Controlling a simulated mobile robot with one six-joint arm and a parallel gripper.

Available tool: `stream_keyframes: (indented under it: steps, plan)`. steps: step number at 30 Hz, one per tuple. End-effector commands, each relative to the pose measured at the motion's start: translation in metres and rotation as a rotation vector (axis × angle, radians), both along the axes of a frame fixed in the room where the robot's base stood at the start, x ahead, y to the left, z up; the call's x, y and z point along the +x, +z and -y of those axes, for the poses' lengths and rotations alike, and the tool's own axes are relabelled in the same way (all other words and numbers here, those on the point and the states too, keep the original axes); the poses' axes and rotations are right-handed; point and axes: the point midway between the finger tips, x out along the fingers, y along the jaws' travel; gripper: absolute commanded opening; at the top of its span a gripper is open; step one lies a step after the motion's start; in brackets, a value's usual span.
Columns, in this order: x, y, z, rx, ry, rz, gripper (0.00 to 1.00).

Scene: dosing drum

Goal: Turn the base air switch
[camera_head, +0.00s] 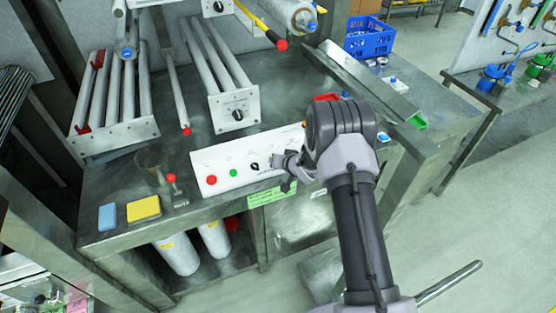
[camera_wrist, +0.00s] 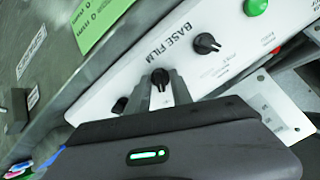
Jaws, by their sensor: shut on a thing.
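A white control panel (camera_head: 222,161) stands along the front of the steel bench. In the wrist view it (camera_wrist: 235,70) carries the label "BASE FILM" and a row of black rotary knobs. My gripper (camera_head: 283,164) is at the panel's right part in the head view. In the wrist view my gripper (camera_wrist: 162,83) is shut on a black knob (camera_wrist: 160,76), one finger on each side. The knob's own label is not readable, so I cannot confirm it is the base air switch. One free black knob (camera_wrist: 207,43) is beside it. Another dark knob (camera_wrist: 120,105) is on the other side.
A green button (camera_head: 233,173) and a red button (camera_head: 211,180) are on the panel's left. A yellow block (camera_head: 144,208) and a blue block (camera_head: 107,217) lie at the bench's left front. A green label (camera_head: 272,194) hangs below.

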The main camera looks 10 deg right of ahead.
Motion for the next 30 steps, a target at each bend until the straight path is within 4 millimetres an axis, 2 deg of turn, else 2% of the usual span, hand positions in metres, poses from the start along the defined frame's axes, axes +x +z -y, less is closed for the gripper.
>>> stream_keyframes:
  steps: [22, 23, 24, 30]
  plan:
    - [-0.0002, -0.0006, 0.0002, 0.067, -0.049, -0.015, 0.00]
    - [-0.0002, -0.0006, 0.0002, 0.067, -0.049, -0.015, 0.29]
    - [-0.0002, -0.0006, 0.0002, 0.067, -0.049, -0.015, 0.32]
    - [-0.0001, -0.0003, 0.0001, 0.067, -0.048, -0.013, 0.32]
